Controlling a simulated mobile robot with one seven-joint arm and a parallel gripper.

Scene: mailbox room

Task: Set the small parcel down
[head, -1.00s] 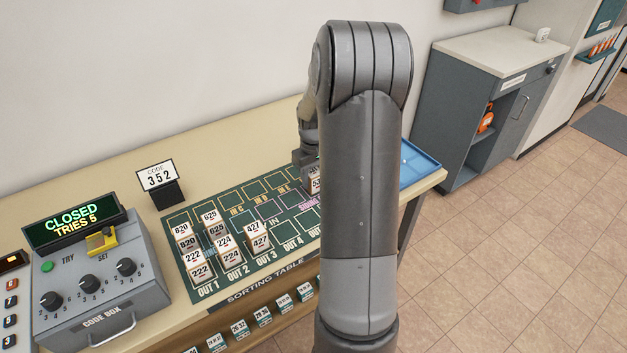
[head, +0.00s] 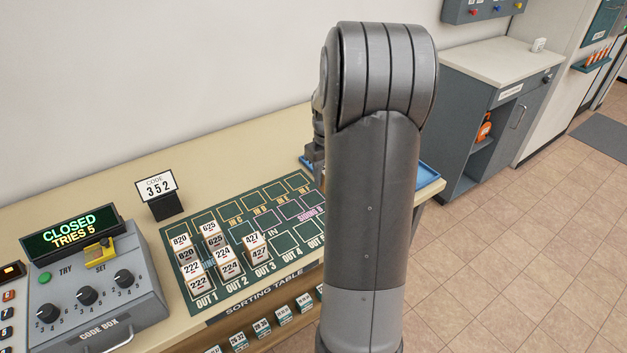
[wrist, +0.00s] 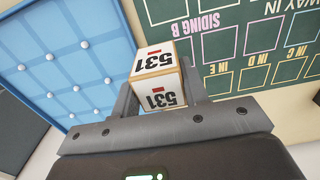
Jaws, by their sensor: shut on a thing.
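The small parcel (wrist: 154,62) is a white-and-tan box marked 531. In the wrist view it sits between the two grey fingers of my gripper (wrist: 157,88), which is shut on it. Behind it lie the edge of the blue studded tray (wrist: 60,62) on the left and the green sorting mat (wrist: 205,18) on the right. I cannot tell how high the parcel is above the table. In the head view my arm hides the parcel and most of the tray (head: 430,172); the mat (head: 215,287) shows left of my arm.
Several numbered parcels (head: 198,284) stand on the mat's left OUT spaces. A code box (head: 95,295) reading CLOSED, TRIES 5 and a CODE 352 sign (head: 158,190) stand to the left. Right-hand mat spaces look empty. A grey cabinet (head: 500,105) stands beyond the table.

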